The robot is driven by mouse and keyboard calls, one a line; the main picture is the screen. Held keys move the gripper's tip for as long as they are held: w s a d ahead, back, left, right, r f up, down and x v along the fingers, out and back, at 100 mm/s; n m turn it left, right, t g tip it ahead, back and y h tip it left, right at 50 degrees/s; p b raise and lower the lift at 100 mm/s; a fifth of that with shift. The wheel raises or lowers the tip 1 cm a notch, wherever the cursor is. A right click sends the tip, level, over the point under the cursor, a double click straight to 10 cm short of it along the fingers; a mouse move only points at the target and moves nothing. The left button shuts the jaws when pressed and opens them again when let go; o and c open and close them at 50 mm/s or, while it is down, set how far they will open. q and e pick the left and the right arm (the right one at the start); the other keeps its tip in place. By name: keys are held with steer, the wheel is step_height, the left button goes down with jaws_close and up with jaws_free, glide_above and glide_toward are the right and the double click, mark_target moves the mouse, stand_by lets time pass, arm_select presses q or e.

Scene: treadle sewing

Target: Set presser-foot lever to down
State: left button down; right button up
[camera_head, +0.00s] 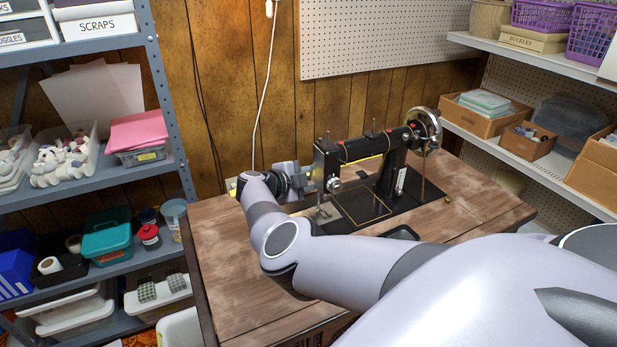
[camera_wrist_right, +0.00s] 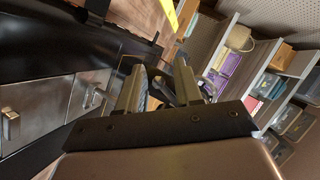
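A black sewing machine (camera_head: 375,163) stands on a wooden treadle table (camera_head: 235,285), with its needle end to the left and its handwheel (camera_head: 425,128) to the right. My right gripper (camera_head: 312,178) is at the left, needle end of the machine, close to its head. In the right wrist view the two fingers (camera_wrist_right: 160,72) are apart, with a small dark part showing between them; I cannot tell whether it is the presser-foot lever. The machine's dark body and steel plates (camera_wrist_right: 35,112) fill the left of that view. The presser-foot lever cannot be made out clearly. My left gripper is not in view.
My right arm crosses above the table's front. A grey shelf (camera_head: 120,172) with boxes and tubs stands at the left. A white shelf (camera_head: 540,180) with cartons stands at the right. A pegboard (camera_head: 385,38) hangs behind. The table's left front is clear.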

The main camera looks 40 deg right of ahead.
steer(key=shift+o, duration=0.2)
steer(key=shift+r, duration=0.1)
steer(key=shift+a+r, duration=0.15)
steer(key=shift+a, duration=0.15)
steer(key=v, duration=0.6)
steer(key=shift+a+p, duration=0.2)
steer(key=shift+p, duration=0.25)
steer(key=shift+s+a, duration=0.1)
steer(key=shift+a, duration=0.05)
